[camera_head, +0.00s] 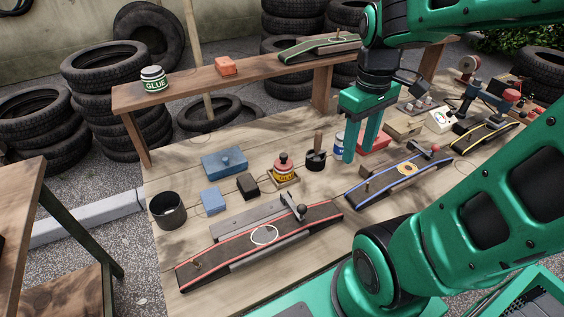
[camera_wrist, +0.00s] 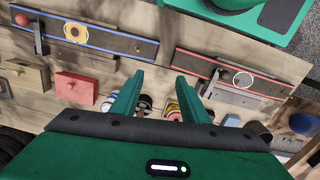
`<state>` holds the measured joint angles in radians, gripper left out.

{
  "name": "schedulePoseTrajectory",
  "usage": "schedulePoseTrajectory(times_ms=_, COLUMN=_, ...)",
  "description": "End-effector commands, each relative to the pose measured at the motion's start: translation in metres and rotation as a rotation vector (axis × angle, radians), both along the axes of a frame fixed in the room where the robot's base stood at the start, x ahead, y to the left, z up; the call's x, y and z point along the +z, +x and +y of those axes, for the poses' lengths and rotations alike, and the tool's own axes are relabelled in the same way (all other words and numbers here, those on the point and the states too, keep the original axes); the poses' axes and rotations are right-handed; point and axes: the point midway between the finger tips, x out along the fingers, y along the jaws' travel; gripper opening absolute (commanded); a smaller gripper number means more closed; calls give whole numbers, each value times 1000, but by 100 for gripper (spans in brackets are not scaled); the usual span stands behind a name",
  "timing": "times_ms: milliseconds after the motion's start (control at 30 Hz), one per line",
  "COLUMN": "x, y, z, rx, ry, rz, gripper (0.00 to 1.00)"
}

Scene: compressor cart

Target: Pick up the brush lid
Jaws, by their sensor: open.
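I cannot tell for certain which piece is the brush lid. A dark round piece with an upright brown handle (camera_head: 317,150) stands on the bench and fits the name best. Left of it is a yellow and red can (camera_head: 284,170) with a red knobbed top, on a small wooden tray. My gripper (camera_head: 359,152) is open and empty above the bench, pointing down, right of the dark piece. A blue and white can (camera_head: 339,145) is partly hidden by its finger. In the wrist view, my gripper (camera_wrist: 159,78) has the dark piece and yellow can partly visible between its fingers.
A red-edged sanding belt (camera_head: 262,236) and a blue-edged one (camera_head: 387,178) lie in front. Blue blocks (camera_head: 224,162), a black block (camera_head: 248,186) and a dark open cup (camera_head: 167,210) stand left. A raised shelf (camera_head: 190,87) with a glue can (camera_head: 153,78) runs behind.

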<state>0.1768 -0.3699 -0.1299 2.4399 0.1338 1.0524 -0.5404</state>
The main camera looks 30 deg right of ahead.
Motion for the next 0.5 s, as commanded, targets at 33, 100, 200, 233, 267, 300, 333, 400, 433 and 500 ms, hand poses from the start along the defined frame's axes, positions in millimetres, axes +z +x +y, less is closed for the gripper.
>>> schedulePoseTrajectory(times_ms=33, x=2, y=16, z=4, rx=123, ry=-2, rz=5, gripper=41)
schedulePoseTrajectory(times_ms=100, x=4, y=36, z=11, rx=310, ry=-4, rz=11, gripper=41)
schedulePoseTrajectory(times_ms=200, x=7, y=65, z=23, rx=580, ry=-4, rz=17, gripper=41)
schedulePoseTrajectory(times_ms=233, x=7, y=74, z=27, rx=659, ry=-4, rz=18, gripper=41)
schedulePoseTrajectory(times_ms=267, x=7, y=82, z=32, rx=739, ry=-3, rz=19, gripper=41)
schedulePoseTrajectory(times_ms=300, x=8, y=93, z=38, rx=848, ry=-1, rz=21, gripper=41)
schedulePoseTrajectory(times_ms=333, x=7, y=102, z=43, rx=929, ry=0, rz=22, gripper=41)
schedulePoseTrajectory(times_ms=400, x=7, y=121, z=55, rx=1112, ry=4, rz=23, gripper=41)
schedulePoseTrajectory(times_ms=433, x=6, y=128, z=60, rx=1186, ry=7, rz=23, gripper=41)
schedulePoseTrajectory(times_ms=500, x=5, y=143, z=72, rx=1346, ry=12, rz=23, gripper=41)
